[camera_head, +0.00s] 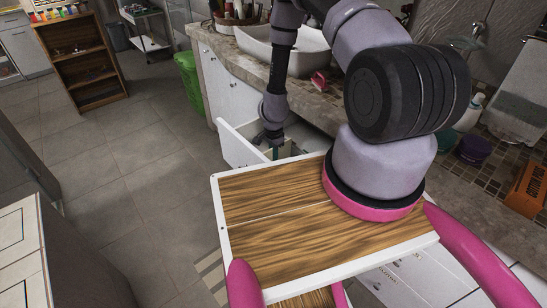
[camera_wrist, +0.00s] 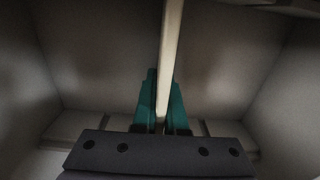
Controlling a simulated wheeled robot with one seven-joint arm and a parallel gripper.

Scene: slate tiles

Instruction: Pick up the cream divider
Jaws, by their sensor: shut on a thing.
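The cream divider (camera_wrist: 172,50) is a thin upright strip in the wrist view, running from the top edge down between my fingers. My gripper (camera_wrist: 163,88) has its teal fingers shut on it, one on each side. The divider is inside a pale drawer, whose walls surround it in the wrist view. In the head view my gripper (camera_head: 274,148) reaches down into the open white drawer (camera_head: 238,147). The divider cannot be made out clearly there. I cannot tell whether its lower edge touches the drawer floor.
A counter with a white sink (camera_head: 270,48) runs above the drawer. A pink object (camera_head: 319,82) lies on the counter. A green bin (camera_head: 190,85) stands beside the cabinet. A wooden shelf (camera_head: 78,60) stands farther back. The tiled floor (camera_head: 130,155) at left is clear.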

